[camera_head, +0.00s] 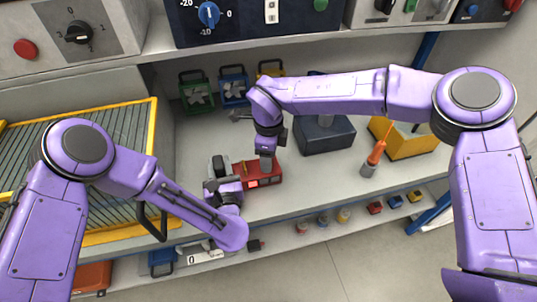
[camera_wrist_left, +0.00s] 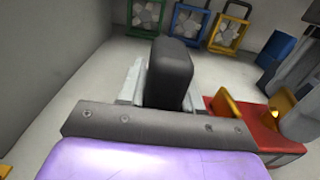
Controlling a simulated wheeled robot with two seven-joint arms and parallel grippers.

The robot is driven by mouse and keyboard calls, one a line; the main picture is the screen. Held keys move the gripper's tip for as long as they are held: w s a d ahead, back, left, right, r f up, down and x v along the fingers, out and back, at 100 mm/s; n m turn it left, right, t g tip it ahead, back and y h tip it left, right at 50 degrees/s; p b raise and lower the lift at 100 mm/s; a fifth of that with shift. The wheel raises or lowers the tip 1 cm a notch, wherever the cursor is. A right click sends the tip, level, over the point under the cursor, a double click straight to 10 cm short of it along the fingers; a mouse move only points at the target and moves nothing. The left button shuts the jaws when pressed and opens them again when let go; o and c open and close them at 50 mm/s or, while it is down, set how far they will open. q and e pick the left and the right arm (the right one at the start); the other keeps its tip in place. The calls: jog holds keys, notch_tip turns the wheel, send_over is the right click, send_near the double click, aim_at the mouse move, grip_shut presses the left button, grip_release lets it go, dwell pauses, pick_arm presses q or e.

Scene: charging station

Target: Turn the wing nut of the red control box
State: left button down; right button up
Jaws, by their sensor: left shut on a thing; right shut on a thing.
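The red control box (camera_head: 272,181) sits on the grey worktop and also shows at the right of the left wrist view (camera_wrist_left: 265,135). My left gripper (camera_head: 219,169) is just left of the box. Its light fingers are shut on an upright black block (camera_wrist_left: 170,75); I cannot tell whether this block belongs to the box. My right gripper (camera_head: 267,161) points down over the box and is shut at its top. A small gold part, seemingly the wing nut (camera_wrist_left: 302,114), shows there in the left wrist view, partly hidden by the right gripper.
Green (camera_head: 196,92), blue (camera_head: 233,86) and yellow (camera_head: 270,69) framed fans stand at the back. A yellow-edged grate (camera_head: 125,121) lies left; control panels overhang the back.

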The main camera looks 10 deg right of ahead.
jog(key=m, duration=0.6)
jog(key=shift+m, duration=0.3)
jog(key=m, duration=0.5)
jog(key=shift+m, duration=0.4)
jog(key=o, duration=1.1)
jog(key=shift+c, duration=0.2)
notch_tip(320, 180, up, 12)
